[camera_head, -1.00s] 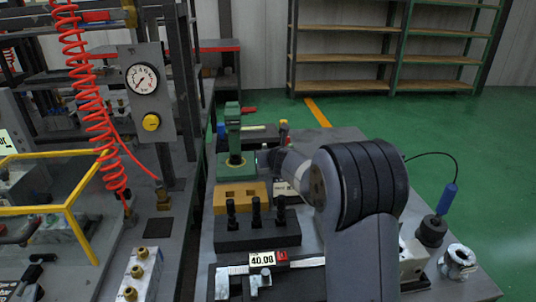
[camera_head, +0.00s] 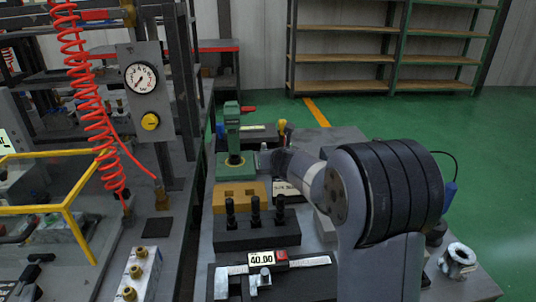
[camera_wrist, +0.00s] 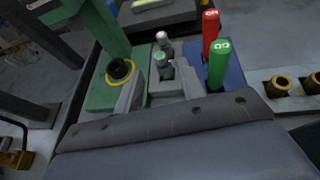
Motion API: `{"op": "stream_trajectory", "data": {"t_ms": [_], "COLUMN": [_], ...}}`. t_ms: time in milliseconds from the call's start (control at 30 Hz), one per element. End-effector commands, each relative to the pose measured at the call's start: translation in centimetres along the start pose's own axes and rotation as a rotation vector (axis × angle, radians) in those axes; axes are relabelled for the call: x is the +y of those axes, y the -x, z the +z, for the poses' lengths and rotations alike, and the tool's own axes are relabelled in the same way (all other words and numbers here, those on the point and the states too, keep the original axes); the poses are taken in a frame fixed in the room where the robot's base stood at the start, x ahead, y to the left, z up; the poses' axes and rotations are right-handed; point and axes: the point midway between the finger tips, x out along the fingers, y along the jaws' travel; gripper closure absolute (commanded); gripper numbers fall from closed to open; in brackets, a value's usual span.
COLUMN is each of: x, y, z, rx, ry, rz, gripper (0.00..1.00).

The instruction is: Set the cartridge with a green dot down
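The cartridge with a green dot (camera_wrist: 161,60) stands roughly upright in the wrist view, on or at a grey block (camera_wrist: 162,92). Whether it is seated in the block I cannot tell. My gripper (camera_wrist: 158,86) has its light grey fingers spread, one to the left and one to the right, with a gap visible beside the cartridge. A second cartridge with a pale top (camera_wrist: 162,39) stands just behind. In the head view my wrist (camera_head: 305,178) points at the bench beside the green press (camera_head: 232,150); the fingertips are too small there to read.
The green press base with a black ring (camera_wrist: 119,70) is close on the left. A yellow block (camera_head: 240,195), a black block with pegs (camera_head: 257,233) and a caliper (camera_head: 270,267) lie nearer.

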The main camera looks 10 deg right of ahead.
Motion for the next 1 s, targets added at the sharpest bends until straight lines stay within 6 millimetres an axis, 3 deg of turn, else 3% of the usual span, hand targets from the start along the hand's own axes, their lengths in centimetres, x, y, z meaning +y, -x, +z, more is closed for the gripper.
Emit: {"op": "stream_trajectory", "data": {"t_ms": [200, 400, 1000], "x": [0.0, -0.1, 0.0], "y": [4.1, 6.5, 7.3], "z": [0.1, 0.1, 0.0], "rx": [-0.001, -0.001, 0.0], "ry": [-0.001, 0.0, 0.0], "rz": [-0.001, -0.001, -0.001], "gripper": [0.62, 0.62, 0.62]}}
